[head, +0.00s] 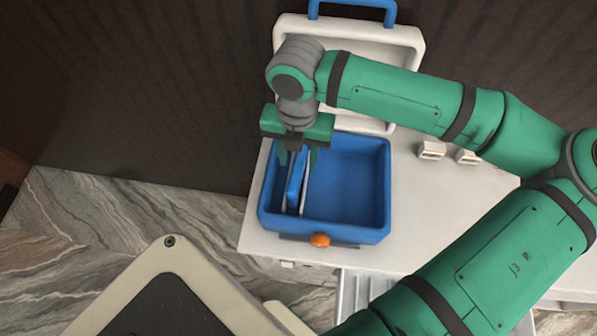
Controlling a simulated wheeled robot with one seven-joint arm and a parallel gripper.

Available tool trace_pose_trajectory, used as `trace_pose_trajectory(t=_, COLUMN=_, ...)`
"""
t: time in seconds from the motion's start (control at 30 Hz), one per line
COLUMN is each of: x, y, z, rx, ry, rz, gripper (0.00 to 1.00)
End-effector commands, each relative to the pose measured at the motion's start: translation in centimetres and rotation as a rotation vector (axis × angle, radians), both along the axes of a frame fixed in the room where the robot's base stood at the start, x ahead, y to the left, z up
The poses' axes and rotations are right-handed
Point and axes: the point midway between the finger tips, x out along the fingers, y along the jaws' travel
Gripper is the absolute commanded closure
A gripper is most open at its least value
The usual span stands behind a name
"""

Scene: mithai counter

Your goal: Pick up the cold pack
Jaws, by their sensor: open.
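The cold pack (296,186) looks like a thin blue slab standing on edge in the left part of the open blue cooler box (375,230). A thin pale divider (305,190) stands just to its right. My gripper (298,158) is open and points down over the far end of the cold pack. One finger shows on each side of the pack's line. I cannot tell whether the fingers touch it, and the pack's far end is partly hidden by my gripper.
The cooler's white lid (400,52) stands open behind, with a blue handle (352,4). An orange latch (319,240) is on the cooler's front. The right compartment looks empty. Small pale pieces (431,151) lie on the white counter (420,200) to the right, near my arm.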

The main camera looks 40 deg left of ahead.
Motion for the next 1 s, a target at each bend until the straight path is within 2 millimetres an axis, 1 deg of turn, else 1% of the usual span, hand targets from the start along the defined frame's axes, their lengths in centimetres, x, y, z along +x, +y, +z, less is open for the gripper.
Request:
trace_pose_trajectory(t=0.2, x=0.5, y=-0.2, z=-2.9, rx=-0.002, ry=0.000, rz=-0.008, gripper=0.58)
trace_pose_trajectory(t=0.33, x=0.6, y=-0.3, z=-4.3, rx=-0.001, ry=0.000, rz=-0.013, gripper=0.58)
trace_pose_trajectory(t=0.43, x=0.5, y=-0.2, z=-4.8, rx=-0.001, ry=0.000, rz=-0.011, gripper=0.58)
trace_pose_trajectory(t=0.63, x=0.4, y=0.0, z=-4.8, rx=0.000, ry=-0.001, rz=-0.005, gripper=0.58)
trace_pose_trajectory(t=0.67, x=0.4, y=0.1, z=-4.8, rx=0.000, ry=-0.001, rz=-0.004, gripper=0.60)
trace_pose_trajectory(t=0.7, x=0.4, y=0.1, z=-4.8, rx=0.000, ry=-0.001, rz=-0.003, gripper=0.70)
trace_pose_trajectory(t=0.77, x=0.4, y=0.1, z=-4.8, rx=0.000, ry=-0.001, rz=-0.003, gripper=0.84)
trace_pose_trajectory(t=0.8, x=0.4, y=0.1, z=-4.8, rx=0.000, ry=-0.001, rz=-0.003, gripper=0.94)
trace_pose_trajectory(t=0.83, x=0.3, y=0.1, z=-4.8, rx=0.000, ry=-0.001, rz=-0.003, gripper=1.00)
trace_pose_trajectory(t=1.0, x=0.4, y=0.1, z=-4.8, rx=0.000, ry=-0.001, rz=-0.003, gripper=1.00)
